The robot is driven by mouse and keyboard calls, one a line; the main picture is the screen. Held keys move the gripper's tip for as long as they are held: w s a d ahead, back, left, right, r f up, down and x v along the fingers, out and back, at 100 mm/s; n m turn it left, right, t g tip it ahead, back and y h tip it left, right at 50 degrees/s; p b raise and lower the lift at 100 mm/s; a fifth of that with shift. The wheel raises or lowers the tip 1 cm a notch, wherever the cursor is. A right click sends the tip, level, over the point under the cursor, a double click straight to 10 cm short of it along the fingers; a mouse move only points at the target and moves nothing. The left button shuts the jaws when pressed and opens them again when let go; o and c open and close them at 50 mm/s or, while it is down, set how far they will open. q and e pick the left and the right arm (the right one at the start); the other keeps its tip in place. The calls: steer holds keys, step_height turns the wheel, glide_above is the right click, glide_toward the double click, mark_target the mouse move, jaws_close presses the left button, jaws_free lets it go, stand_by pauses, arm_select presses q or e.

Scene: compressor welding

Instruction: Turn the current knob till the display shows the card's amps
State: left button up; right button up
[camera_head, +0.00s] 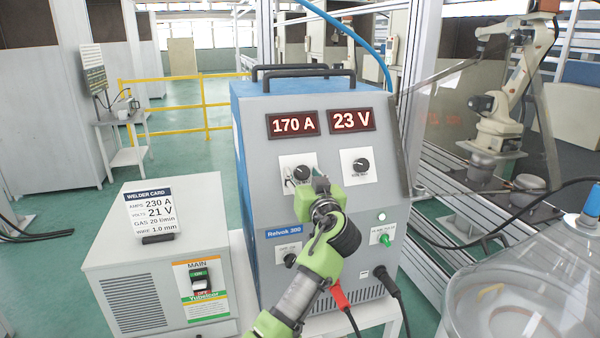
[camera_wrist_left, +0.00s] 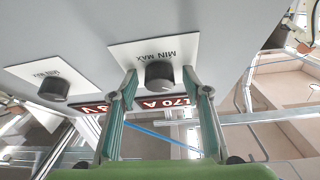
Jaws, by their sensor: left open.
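The welder (camera_head: 350,225) is a grey box with two red displays. The amps display (camera_head: 293,124) reads 170 A and the volts display (camera_head: 352,119) reads 23 V. The current knob (camera_head: 303,172) is black on a white plate under the amps display. My left gripper (camera_head: 307,186) is open in front of it. In the left wrist view, turned upside down, the current knob (camera_wrist_left: 159,76) lies between the two spread fingers; contact cannot be told. The welder card (camera_head: 151,211) reads 230 A, 21 V, gas 20 l/min and wire 1.0 mm. My right gripper is not in view.
The volts knob (camera_head: 361,165) is right of the current knob. The card stands on a grey cabinet (camera_head: 160,262) with a main switch (camera_head: 200,281). Red and black cables (camera_head: 391,282) leave the welder's lower front. A clear dome (camera_head: 540,285) stands at the right.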

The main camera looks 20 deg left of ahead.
arm_select(q)
steer(key=shift+s+d, duration=0.15)
steer(key=shift+d, duration=0.05)
steer(key=c, duration=1.1)
steer(key=shift+a, duration=0.1)
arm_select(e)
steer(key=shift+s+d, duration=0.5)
arm_select(q)
steer(key=shift+r, duration=0.1)
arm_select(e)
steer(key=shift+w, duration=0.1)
